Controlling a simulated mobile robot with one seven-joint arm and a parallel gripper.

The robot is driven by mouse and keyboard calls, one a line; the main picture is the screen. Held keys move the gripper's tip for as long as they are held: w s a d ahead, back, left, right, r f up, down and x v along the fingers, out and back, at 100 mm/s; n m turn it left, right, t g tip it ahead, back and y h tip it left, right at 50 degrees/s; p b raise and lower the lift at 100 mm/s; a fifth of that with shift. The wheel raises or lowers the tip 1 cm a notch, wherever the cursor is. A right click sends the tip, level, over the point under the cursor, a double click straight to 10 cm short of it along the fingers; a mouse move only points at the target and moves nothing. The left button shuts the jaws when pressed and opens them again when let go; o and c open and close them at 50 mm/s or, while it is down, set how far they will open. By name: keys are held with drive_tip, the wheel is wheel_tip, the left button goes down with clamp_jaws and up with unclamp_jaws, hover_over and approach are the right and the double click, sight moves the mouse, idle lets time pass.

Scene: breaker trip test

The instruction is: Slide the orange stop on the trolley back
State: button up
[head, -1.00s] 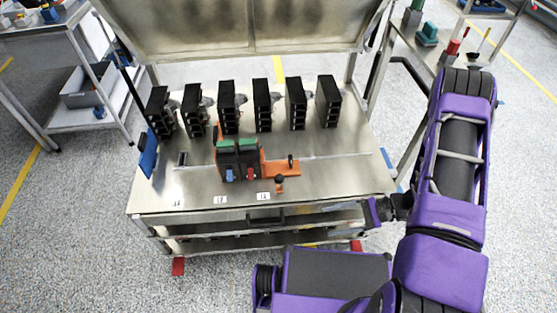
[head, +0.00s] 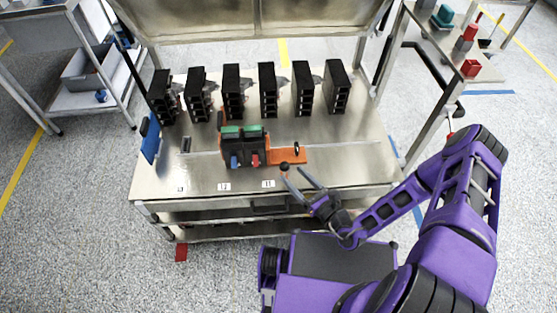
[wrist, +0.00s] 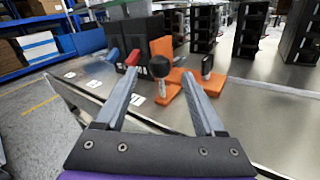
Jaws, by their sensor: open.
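The orange stop (head: 289,156) lies on the metal trolley top (head: 350,150), at the right side of a black device (head: 243,150) with green tops and a blue and a red lever. A black ball knob (head: 285,166) stands at the stop's front edge. My gripper (head: 296,176) is open at the trolley's front edge, its fingers pointing towards the knob. In the wrist view the knob (wrist: 159,66) on its pale stem shows between the two open fingers, beyond or near their tips. I cannot tell whether either finger touches it. The orange stop (wrist: 195,95) is partly hidden by the right finger.
A row of several black breakers (head: 268,90) stands along the back of the trolley under a raised metal lid (head: 250,18). The trolley top right of the stop is clear. A side table (head: 490,72) with a red bin stands at the right.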

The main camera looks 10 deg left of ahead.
sight(287, 158)
drive_tip(key=x, duration=0.8)
drive_tip(key=shift+w+a+b, duration=0.15)
drive_tip(key=shift+b, duration=0.2)
clamp_jaws()
idle(0.9)
